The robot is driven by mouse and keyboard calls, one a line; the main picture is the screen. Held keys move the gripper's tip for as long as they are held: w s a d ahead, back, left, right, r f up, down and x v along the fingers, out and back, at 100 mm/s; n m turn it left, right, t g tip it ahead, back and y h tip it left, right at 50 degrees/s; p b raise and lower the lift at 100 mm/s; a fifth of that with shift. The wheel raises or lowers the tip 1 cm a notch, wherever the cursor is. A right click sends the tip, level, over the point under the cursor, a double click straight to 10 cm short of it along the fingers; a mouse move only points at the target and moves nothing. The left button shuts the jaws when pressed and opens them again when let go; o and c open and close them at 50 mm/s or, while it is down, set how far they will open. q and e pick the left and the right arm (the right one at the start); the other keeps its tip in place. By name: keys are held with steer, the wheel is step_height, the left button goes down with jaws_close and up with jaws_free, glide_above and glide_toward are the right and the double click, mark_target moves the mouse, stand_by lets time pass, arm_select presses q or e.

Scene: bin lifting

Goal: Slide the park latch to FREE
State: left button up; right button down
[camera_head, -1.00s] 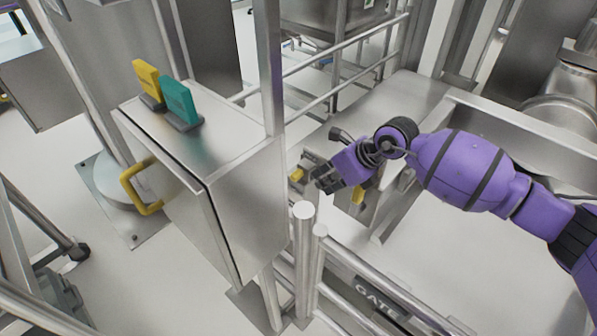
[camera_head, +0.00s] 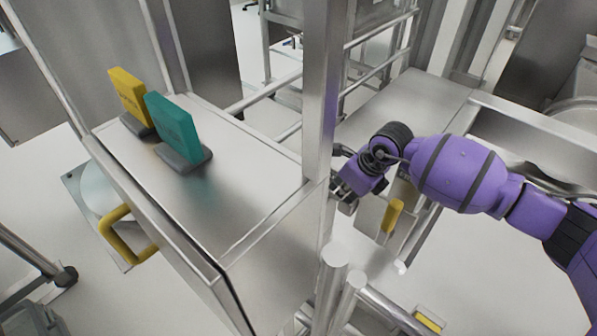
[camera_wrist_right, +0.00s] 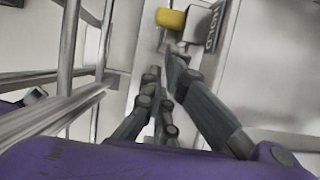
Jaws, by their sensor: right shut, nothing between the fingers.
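My right gripper (camera_head: 346,192) is shut and empty, in front of a metal panel just right of the upright post. In the right wrist view its dark fingers (camera_wrist_right: 172,75) point up the picture toward a yellow knob (camera_wrist_right: 171,18) beside a grey block. A gap shows between the fingertips and the knob. In the head view a yellow handle (camera_head: 391,216) stands on the panel just right of and below the gripper. I cannot tell which yellow part is the park latch. Its FREE marking is not readable. My left gripper is out of view.
A steel cabinet (camera_head: 215,190) with yellow and teal tags on top and a yellow pull handle (camera_head: 125,235) stands at left. The upright post (camera_head: 324,90) and rails stand close beside my right gripper. A dark label (camera_wrist_right: 212,28) in the wrist view is only partly legible.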

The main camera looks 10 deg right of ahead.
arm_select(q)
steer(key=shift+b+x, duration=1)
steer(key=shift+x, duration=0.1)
arm_select(e)
steer(key=x, duration=0.9)
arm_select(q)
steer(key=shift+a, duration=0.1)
arm_select(e)
steer(key=shift+w+f, duration=0.1)
steer(key=shift+w, duration=0.05)
steer(key=w+a+b, duration=0.1)
steer(key=w, duration=0.1)
steer(key=w+a, duration=0.2)
steer(key=shift+a+f+b, duration=0.15)
steer(key=shift+b, duration=0.25)
steer(key=shift+w+a, duration=0.1)
steer(key=shift+w, duration=0.05)
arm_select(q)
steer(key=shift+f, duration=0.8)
arm_select(e)
steer(key=shift+r, duration=0.2)
